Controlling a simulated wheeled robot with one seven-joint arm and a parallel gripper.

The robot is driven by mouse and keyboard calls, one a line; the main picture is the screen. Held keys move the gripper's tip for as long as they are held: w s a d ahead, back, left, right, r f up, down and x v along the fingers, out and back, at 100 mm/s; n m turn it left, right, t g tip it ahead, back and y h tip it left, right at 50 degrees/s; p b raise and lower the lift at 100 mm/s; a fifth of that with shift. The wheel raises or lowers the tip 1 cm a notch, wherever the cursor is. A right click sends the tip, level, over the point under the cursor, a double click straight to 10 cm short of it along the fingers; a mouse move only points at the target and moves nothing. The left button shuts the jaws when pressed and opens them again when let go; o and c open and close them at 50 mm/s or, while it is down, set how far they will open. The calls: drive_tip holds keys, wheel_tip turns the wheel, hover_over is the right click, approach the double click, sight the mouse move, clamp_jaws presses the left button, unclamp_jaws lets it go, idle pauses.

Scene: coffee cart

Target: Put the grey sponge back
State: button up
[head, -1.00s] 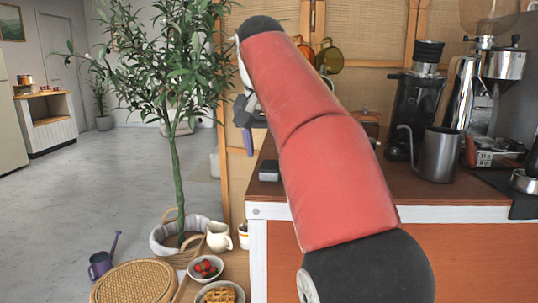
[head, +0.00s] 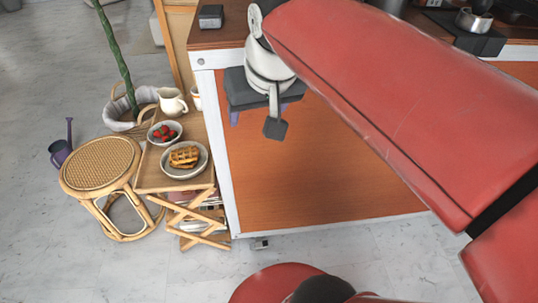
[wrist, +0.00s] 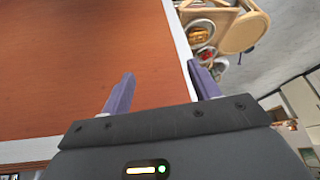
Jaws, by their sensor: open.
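A small dark grey block with a lighter top, which looks like the grey sponge (head: 211,16), lies on the left corner of the brown cart counter (head: 228,36) in the head view. My gripper (head: 260,112) hangs in front of the cart's orange-brown front panel, lower and to the right of the block in the picture, and apart from it. In the wrist view, the two purple fingers of my gripper (wrist: 160,69) are spread with nothing between them. The block is not visible in the wrist view.
Left of the cart, a low wooden stand (head: 150,178) holds a strawberry bowl (head: 164,133), a waffle plate (head: 184,160) and a cream jug (head: 172,101). A rattan stool (head: 100,165) and potted plant (head: 120,70) stand beside it. A dark mat with a metal cup (head: 474,20) is at right.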

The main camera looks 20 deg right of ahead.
drive_tip(key=s+f+n, duration=0.1)
drive_tip(key=s+f, duration=0.6)
drive_tip(key=f, duration=0.3)
drive_tip(key=shift+a+f, duration=0.15)
drive_tip(key=shift+a, duration=0.2)
